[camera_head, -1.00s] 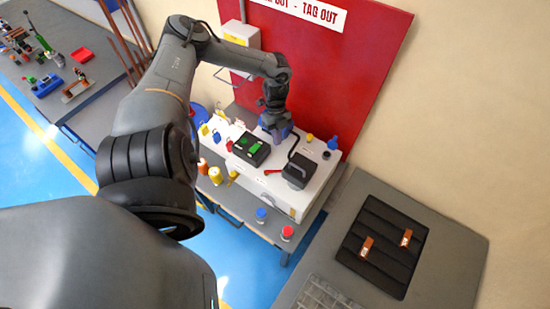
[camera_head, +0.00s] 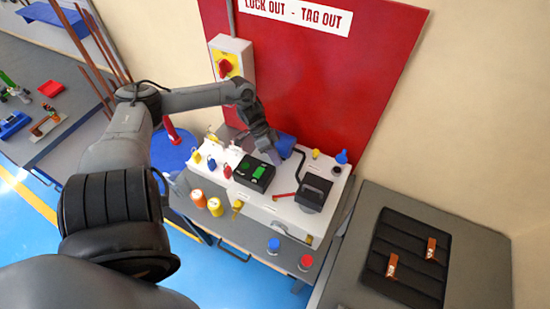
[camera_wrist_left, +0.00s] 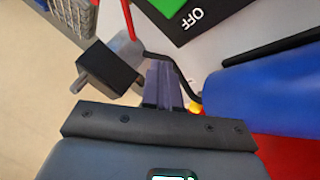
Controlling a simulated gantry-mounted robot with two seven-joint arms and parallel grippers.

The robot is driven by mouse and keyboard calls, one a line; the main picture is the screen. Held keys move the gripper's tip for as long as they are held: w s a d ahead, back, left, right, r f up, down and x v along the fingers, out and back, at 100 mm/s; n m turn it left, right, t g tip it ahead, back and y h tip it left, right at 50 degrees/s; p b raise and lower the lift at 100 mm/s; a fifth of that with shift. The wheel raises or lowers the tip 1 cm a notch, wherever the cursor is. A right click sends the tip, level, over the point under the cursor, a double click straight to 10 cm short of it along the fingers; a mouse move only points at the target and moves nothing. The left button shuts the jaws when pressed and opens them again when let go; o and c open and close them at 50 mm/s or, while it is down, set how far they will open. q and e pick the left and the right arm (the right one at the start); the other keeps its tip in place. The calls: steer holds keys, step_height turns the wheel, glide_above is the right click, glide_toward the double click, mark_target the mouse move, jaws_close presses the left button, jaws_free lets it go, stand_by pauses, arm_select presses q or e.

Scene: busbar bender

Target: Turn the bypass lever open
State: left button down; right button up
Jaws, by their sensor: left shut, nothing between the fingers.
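A thin red lever (camera_head: 283,195) lies on the white bench unit, between the black box with green parts (camera_head: 254,172) and a dark block (camera_head: 314,192). I take it for the bypass lever, but cannot read a label. In the left wrist view a red rod (camera_wrist_left: 127,15) meets a grey rounded part beside a black block (camera_wrist_left: 106,70). My left gripper (camera_head: 274,158) is over the back of the unit, behind the lever and near a blue cylinder (camera_head: 286,144). Its fingers (camera_wrist_left: 160,85) are shut and empty. A black hose passes close to them; contact cannot be told.
The blue cylinder also shows in the left wrist view (camera_wrist_left: 265,100), right of the fingers. A red lock-out board (camera_head: 300,75) stands behind. Yellow and orange cups (camera_head: 197,198) stand front left. A grey table (camera_head: 345,275) with a black tray is at right.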

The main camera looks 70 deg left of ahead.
mark_target(284, 197)
arm_select(q)
steer(key=x, duration=0.7)
steer(key=shift+w+d+f+b, duration=0.15)
steer(key=shift+d+f+b, duration=0.1)
steer(key=shift+b, duration=0.05)
steer(key=shift+s+d+r+p, duration=0.1)
steer(key=shift+s+d+p, duration=0.1)
steer(key=shift+d+p, duration=0.3)
steer(key=shift+s+d+r+p, duration=0.15)
steer(key=shift+d+p, duration=0.2)
steer(key=shift+d, duration=0.25)
steer(key=shift+s+d+f, duration=0.2)
steer(key=shift+d, duration=0.55)
arm_select(e)
steer(key=shift+a+r, duration=0.15)
steer(key=shift+r, duration=0.5)
arm_select(q)
steer(key=shift+p, duration=0.3)
arm_select(e)
steer(key=shift+s, duration=0.1)
